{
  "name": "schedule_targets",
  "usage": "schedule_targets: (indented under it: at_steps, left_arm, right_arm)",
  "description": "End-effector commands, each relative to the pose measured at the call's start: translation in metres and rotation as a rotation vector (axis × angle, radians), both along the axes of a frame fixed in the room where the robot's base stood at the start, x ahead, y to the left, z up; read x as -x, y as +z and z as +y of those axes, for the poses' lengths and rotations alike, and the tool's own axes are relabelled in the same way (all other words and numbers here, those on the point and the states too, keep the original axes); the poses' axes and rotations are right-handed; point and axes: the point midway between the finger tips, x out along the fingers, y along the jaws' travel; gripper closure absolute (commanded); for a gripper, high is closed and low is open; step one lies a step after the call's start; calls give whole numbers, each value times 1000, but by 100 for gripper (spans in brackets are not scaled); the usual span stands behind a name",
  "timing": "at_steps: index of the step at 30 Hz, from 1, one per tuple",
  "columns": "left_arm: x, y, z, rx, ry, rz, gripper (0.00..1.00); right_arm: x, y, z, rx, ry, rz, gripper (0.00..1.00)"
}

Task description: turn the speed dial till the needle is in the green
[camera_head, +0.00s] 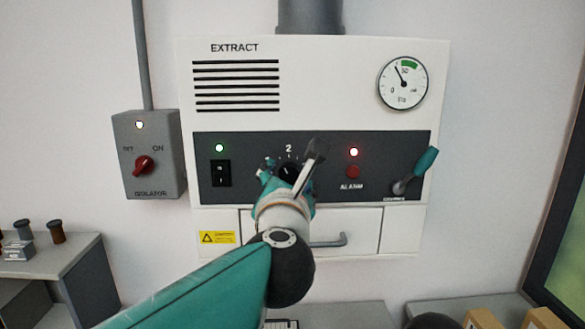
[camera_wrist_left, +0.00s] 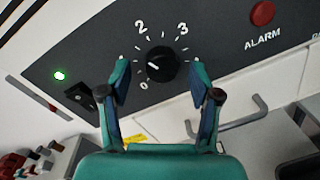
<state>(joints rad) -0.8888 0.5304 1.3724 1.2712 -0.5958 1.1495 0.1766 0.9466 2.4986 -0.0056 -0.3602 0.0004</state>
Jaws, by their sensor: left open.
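The speed dial (camera_wrist_left: 162,64) is a round black knob on the dark panel, with figures 0, 2 and 3 readable around it. In the head view the dial (camera_head: 288,171) is partly hidden by my left gripper (camera_head: 291,163). This gripper is open, with one finger on each side of the dial; it also shows in the left wrist view (camera_wrist_left: 160,67). Contact cannot be told. The round gauge (camera_head: 403,83) has its needle pointing up and left, just left of the green band.
A black rocker switch (camera_head: 220,173) and a lit green lamp (camera_head: 219,148) are left of the dial. A red alarm button (camera_head: 353,172) and a teal-handled lever (camera_head: 415,171) are to its right. A drawer handle (camera_head: 329,241) sticks out below. The grey isolator box (camera_head: 150,178) is at left.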

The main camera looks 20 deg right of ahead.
Motion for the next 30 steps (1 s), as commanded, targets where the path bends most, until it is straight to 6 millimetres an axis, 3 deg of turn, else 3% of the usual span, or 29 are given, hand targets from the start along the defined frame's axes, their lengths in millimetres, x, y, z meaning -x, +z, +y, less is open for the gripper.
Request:
schedule_targets:
  at_steps: [13, 24, 30]
  left_arm:
    - [-2, 0, -10, 0, -13, 0, 39]
    - [-2, 0, -7, 0, -15, 0, 97]
    - [-1, 0, -12, -14, -15, -3, 97]
  right_arm:
    - [0, 2, 0, 0, 0, 1, 60]
    - [0, 2, 1, 0, 2, 0, 60]
    - [0, 4, 0, 0, 0, 0, 60]
